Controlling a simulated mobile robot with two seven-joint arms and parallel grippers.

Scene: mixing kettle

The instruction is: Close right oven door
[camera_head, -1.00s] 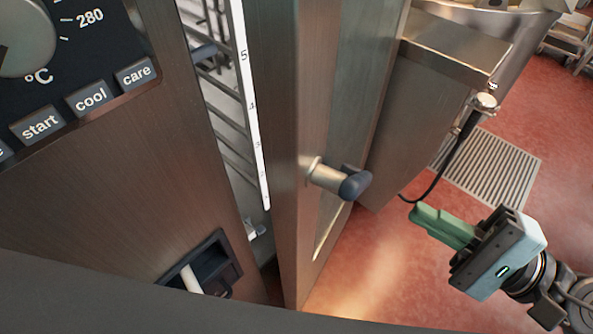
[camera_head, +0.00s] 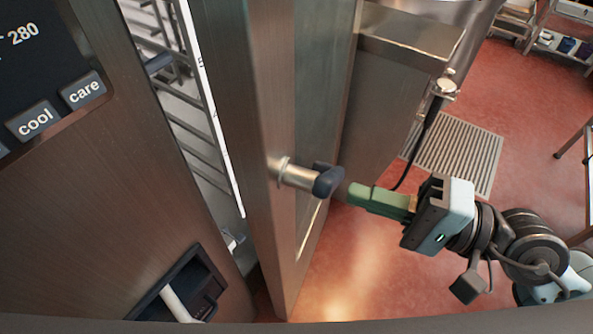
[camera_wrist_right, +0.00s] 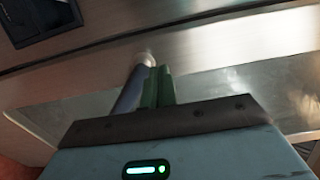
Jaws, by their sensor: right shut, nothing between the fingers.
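The right oven door (camera_head: 262,150) stands ajar in the head view, with a gap between it and the oven front (camera_head: 110,190). Its handle (camera_head: 305,177) is a metal stub with a dark grip, sticking out from the door's outer face. My right gripper (camera_head: 352,192), with green fingers, is shut and empty just right of the handle's dark end. In the right wrist view the shut fingers (camera_wrist_right: 158,86) lie alongside the handle (camera_wrist_right: 133,88); I cannot tell whether they touch it. My left gripper is not in view.
Inside the gap are rack rails (camera_head: 190,120). The control panel (camera_head: 50,70) is at upper left. A steel cabinet (camera_head: 400,85) with a hanging black cable stands behind the door. A floor grate (camera_head: 460,150) lies in the red floor, which is open at lower middle.

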